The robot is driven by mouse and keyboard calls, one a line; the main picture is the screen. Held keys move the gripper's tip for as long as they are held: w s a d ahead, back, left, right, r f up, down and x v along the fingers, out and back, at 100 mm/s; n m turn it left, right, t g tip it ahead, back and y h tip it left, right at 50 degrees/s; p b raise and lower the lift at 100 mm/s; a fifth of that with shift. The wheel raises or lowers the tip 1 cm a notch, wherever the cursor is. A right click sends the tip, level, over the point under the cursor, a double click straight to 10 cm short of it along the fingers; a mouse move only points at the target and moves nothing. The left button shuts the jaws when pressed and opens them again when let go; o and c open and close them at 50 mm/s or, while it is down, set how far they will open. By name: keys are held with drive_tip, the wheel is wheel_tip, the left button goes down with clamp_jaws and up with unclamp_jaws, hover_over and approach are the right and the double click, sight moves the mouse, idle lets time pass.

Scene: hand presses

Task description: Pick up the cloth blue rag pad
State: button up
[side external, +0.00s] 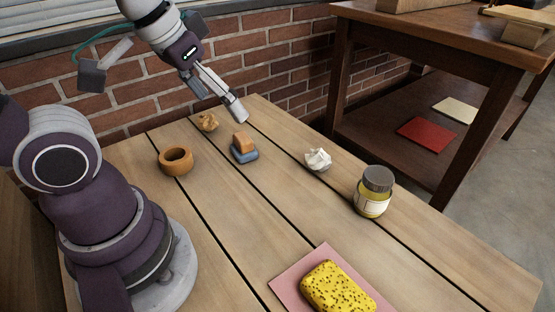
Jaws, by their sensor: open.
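The blue rag pad (247,156) lies on the wooden table, in the middle of its far half. A small orange-brown block (242,141) sits on top of it and hides part of its upper face. My gripper (221,104) is open and empty. It hangs in the air above the table, higher in the picture than the pad and block and a little to their left, apart from both.
A brown bowl (176,162) and a crumpled brown ball (208,122) lie left of the pad. A crumpled white ball (318,159) and a lidded jar (373,192) stand right. A yellow sponge (338,287) rests on a pink sheet (287,281) in front. A brick wall (270,65) stands behind.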

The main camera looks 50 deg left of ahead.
drive_tip(key=w+a+f+n+g, duration=0.2)
drive_tip(key=w+a+n+g, duration=0.1)
drive_tip(key=w+a+n, duration=0.45)
drive_tip(key=n+g, duration=0.2)
drive_tip(key=n, duration=0.6)
hover_over(242, 137)
wheel_tip(242, 137, down, 9)
drive_tip(key=shift+f, duration=0.1)
wheel_tip(242, 137, down, 10)
drive_tip(key=shift+f, duration=0.1)
drive_tip(key=c, duration=1.2)
